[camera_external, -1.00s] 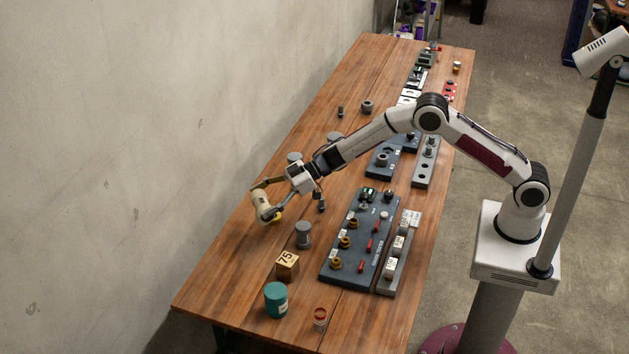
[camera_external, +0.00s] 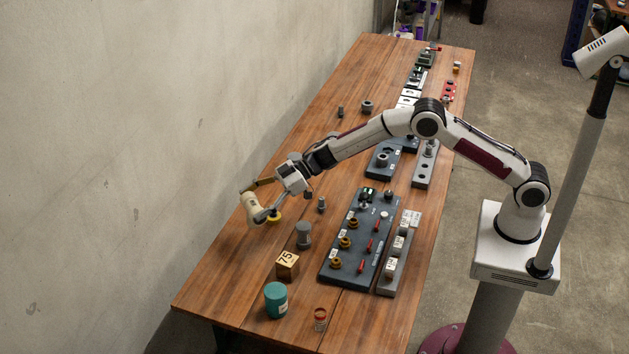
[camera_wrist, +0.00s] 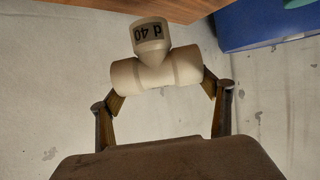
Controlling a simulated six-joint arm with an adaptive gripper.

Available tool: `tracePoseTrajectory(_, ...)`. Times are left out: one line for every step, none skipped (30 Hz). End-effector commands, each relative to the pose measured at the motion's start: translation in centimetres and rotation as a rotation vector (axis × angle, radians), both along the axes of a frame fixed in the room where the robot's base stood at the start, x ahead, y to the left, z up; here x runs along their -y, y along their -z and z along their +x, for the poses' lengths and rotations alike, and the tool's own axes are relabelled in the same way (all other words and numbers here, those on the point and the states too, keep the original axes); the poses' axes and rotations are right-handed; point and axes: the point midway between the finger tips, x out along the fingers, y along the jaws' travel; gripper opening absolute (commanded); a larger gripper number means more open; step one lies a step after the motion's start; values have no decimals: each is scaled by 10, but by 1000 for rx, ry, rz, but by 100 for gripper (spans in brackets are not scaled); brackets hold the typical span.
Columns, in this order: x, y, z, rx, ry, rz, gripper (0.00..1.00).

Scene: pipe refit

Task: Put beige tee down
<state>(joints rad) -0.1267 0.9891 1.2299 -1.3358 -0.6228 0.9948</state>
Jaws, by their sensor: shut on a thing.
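The beige tee (camera_external: 251,208) is between the fingers of my gripper (camera_external: 254,203), near the table's left edge by the wall. It appears to be held above the tabletop, though the exact gap is hard to tell. In the wrist view the tee (camera_wrist: 150,76) lies crosswise between both fingertips (camera_wrist: 160,84), and its branch, marked "d 40" upside down, points to the top of the picture. My gripper is shut on its two ends.
A yellow round piece (camera_external: 274,216) lies on the table just right of the tee. A grey fitting (camera_external: 303,235), a numbered wooden block (camera_external: 287,264) and a teal jar (camera_external: 276,300) stand nearer the front. The dark fixture board (camera_external: 350,255) is to the right.

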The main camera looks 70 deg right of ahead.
Motion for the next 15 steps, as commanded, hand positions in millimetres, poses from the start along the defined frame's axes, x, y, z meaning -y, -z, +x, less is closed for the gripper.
tracePoseTrajectory(0,0,0,1,0,1,54)
tracePoseTrajectory(0,0,0,1,0,1,54)
tracePoseTrajectory(0,0,0,0,0,0,54)
tracePoseTrajectory(0,1,0,0,0,0,54)
tracePoseTrajectory(0,2,0,-1,0,1,54)
tracePoseTrajectory(0,5,0,-1,-1,1,54)
tracePoseTrajectory(0,7,0,-2,0,1,54)
tracePoseTrajectory(0,10,0,-2,0,1,54)
tracePoseTrajectory(0,14,0,-3,-1,0,54)
tracePoseTrajectory(0,18,0,-2,0,1,54)
tracePoseTrajectory(0,21,0,-3,0,2,54)
tracePoseTrajectory(0,27,0,-3,0,0,54)
tracePoseTrajectory(0,31,0,-3,0,0,54)
tracePoseTrajectory(0,36,0,-4,0,1,54)
tracePoseTrajectory(0,41,0,-2,0,1,54)
